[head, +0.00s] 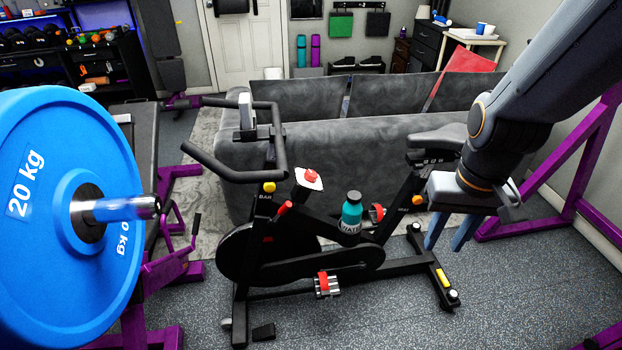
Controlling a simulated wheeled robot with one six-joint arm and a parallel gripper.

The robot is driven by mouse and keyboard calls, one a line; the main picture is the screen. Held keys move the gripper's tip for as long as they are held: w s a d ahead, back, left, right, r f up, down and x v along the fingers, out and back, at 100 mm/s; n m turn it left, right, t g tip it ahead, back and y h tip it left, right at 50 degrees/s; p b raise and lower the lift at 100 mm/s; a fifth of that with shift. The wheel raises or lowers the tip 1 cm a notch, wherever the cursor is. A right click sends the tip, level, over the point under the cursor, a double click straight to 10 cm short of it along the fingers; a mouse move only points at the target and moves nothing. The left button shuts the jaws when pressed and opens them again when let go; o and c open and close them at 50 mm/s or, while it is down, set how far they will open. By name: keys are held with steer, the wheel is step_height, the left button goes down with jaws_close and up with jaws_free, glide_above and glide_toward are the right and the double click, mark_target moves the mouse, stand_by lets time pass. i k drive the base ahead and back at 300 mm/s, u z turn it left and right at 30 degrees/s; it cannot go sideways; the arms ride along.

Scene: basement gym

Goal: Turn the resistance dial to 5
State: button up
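The exercise bike (330,262) stands in the middle of the floor. A red dial (311,175) sits on a white plate (303,186) on the bike's frame, behind the handlebars. Any numbers on the plate are too small to read, so I cannot tell the setting. My gripper (449,246) hangs at the right, fingers pointing down, near the bike's saddle end. Its two bluish-grey fingers are apart with nothing between them. It is well to the right of the dial and not touching it.
A teal water bottle (351,212) stands on the bike frame between dial and gripper. The saddle (440,141) and handlebars (232,172) stick up nearby. A grey sofa (345,140) is behind. A blue 20 kg plate (55,210) fills the left. Floor at front right is clear.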

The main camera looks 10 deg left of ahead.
mark_target(311, 176)
steer(key=u, duration=0.05)
steer(key=i, duration=1.1)
steer(key=u, duration=0.55)
